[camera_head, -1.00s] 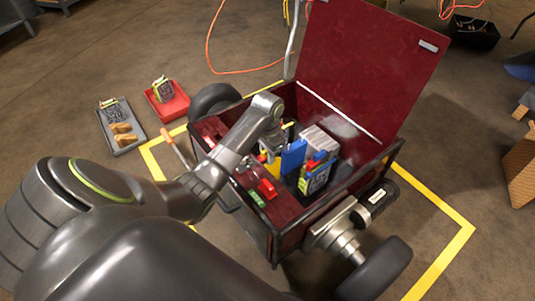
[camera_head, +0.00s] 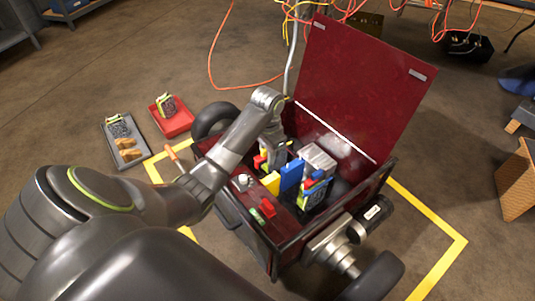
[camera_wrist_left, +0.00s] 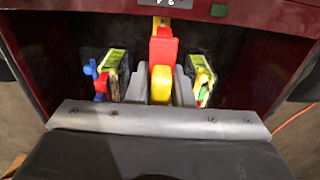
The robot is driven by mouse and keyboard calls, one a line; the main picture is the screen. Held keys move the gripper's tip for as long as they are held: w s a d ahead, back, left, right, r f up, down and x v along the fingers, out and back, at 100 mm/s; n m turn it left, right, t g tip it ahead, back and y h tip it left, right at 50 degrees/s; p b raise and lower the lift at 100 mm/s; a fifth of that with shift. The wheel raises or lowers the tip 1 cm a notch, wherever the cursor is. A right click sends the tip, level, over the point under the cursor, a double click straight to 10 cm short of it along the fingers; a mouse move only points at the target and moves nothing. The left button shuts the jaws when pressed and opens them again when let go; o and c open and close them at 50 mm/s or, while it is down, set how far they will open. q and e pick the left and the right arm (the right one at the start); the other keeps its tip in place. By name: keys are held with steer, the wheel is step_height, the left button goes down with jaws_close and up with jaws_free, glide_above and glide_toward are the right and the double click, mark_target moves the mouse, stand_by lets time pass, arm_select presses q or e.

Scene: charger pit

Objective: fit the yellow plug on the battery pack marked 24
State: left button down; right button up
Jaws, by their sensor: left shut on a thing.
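My left gripper (camera_head: 275,152) reaches down into the open dark red box (camera_head: 240,225). In the left wrist view its grey fingers (camera_wrist_left: 162,88) are shut on the yellow plug (camera_wrist_left: 161,85), which stands upright between them. The plug's lower end is hard to see. Battery packs with yellow-green edges stand beyond the fingers in the wrist view, one at left (camera_wrist_left: 118,72) and one at right (camera_wrist_left: 202,80). A battery pack with blue and red parts also shows in the head view (camera_head: 318,191). The number 24 is not legible on any pack. My right gripper is not in view.
The lid (camera_head: 362,85) stands open at the back. A blue upright piece (camera_head: 292,175) and a grey block (camera_head: 319,158) crowd the box. A red tray (camera_head: 181,123) and a grey tray (camera_head: 136,157) lie on the floor at left. Orange cables (camera_head: 213,60) run behind.

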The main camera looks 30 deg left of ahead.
arm_select(q)
steer(key=shift+f, duration=2.1)
